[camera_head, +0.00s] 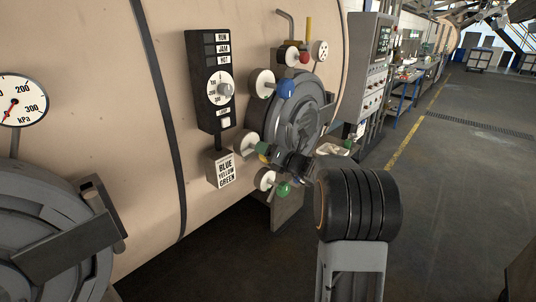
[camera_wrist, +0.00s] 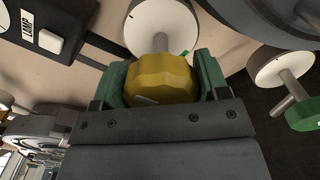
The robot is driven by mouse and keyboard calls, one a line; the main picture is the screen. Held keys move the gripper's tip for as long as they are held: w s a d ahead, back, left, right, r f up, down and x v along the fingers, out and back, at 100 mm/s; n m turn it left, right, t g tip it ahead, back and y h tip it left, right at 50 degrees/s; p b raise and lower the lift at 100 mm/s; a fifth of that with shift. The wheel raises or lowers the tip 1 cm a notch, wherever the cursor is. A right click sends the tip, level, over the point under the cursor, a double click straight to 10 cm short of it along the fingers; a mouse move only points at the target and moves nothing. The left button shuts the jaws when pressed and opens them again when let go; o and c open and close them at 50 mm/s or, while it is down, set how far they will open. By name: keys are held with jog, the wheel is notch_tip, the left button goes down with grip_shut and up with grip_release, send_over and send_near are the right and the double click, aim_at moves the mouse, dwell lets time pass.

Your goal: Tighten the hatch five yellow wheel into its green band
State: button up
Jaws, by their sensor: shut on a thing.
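The yellow wheel (camera_wrist: 162,80) sits between the green fingers of my gripper (camera_wrist: 161,75) in the wrist view, one finger on each side. Behind it is a white round dial (camera_wrist: 160,26) with a dark tick and a bit of green at its lower right edge. How the wheel's mark stands to the green band cannot be told. In the head view my gripper (camera_head: 264,153) reaches the left side of the round grey hatch (camera_head: 300,108). There the yellow wheel (camera_head: 264,159) is mostly hidden, beside its white dial (camera_head: 246,143).
A blue wheel (camera_head: 286,89), a red wheel (camera_head: 304,58) and a green wheel (camera_head: 283,189) stand around the hatch. A sign (camera_head: 222,170) reads BLUE YELLOW GREEN, below a black panel (camera_head: 209,82). A grey control cabinet (camera_head: 368,70) is right; open floor (camera_head: 450,190) lies beyond.

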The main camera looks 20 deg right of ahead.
jog(key=n+b, duration=0.4)
jog(key=b, duration=0.1)
jog(key=shift+f, duration=0.3)
jog(key=n+b, duration=0.5)
jog(key=shift+a, duration=0.15)
jog(key=n+b, duration=0.4)
jog(key=b, duration=0.1)
jog(key=shift+s+n+b, duration=0.1)
jog(key=shift+n+b, duration=0.2)
jog(key=n+b, duration=0.4)
jog(key=shift+a+b, duration=0.15)
jog(key=shift+b, duration=0.15)
jog(key=n+b, duration=0.4)
jog(key=n, duration=0.1)
jog(key=shift+f, duration=0.15)
jog(key=n+b, duration=0.3)
jog(key=n, duration=0.1)
jog(key=shift+b, duration=0.3)
jog(key=n+b, duration=0.2)
jog(key=n, duration=0.2)
jog(key=shift+n, duration=0.4)
jog(key=shift+n+b, duration=1)
jog(key=shift+n, duration=0.9)
